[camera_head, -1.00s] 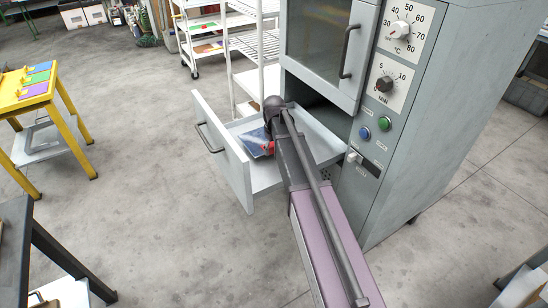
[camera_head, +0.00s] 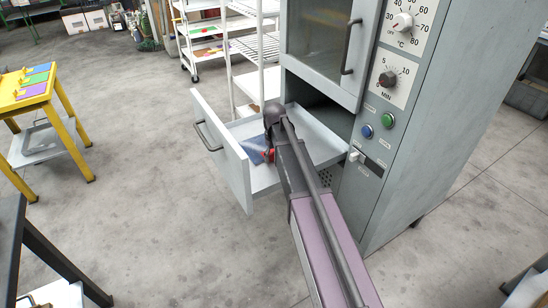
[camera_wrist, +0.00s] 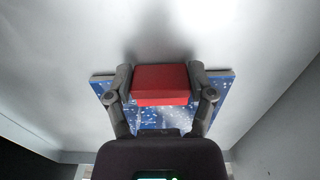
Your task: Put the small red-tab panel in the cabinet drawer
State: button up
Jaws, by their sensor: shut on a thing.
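The small panel (camera_wrist: 224,84) is blue with white specks and has a red tab (camera_wrist: 161,84). In the wrist view my gripper (camera_wrist: 160,88) is shut on the red tab, one finger on each side of it. The panel is inside the open drawer (camera_head: 236,168) of the grey cabinet, over its pale floor. In the head view the panel (camera_head: 255,152) shows partly at the left of my arm, which hides the rest. I cannot tell whether the panel touches the drawer floor.
The cabinet (camera_head: 428,150) has dials and buttons right of the drawer. A white shelf rack (camera_head: 250,55) stands behind the drawer. A yellow table (camera_head: 40,90) with coloured panels is at the left. The grey floor between is clear.

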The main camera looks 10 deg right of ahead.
jog(key=o, duration=1.2)
jog(key=shift+f, duration=0.1)
notch_tip(320, 180, up, 12)
jog(key=p, duration=1.2)
jog(key=shift+s, duration=0.1)
jog(key=s+m, duration=0.1)
jog(key=s, duration=0.6)
jog(key=s+a+m, duration=0.1)
jog(key=s, duration=0.7)
jog(key=s+m, duration=0.1)
jog(key=s, duration=0.6)
jog(key=shift+s+a+m, duration=0.25)
jog(key=shift+s+m, duration=0.05)
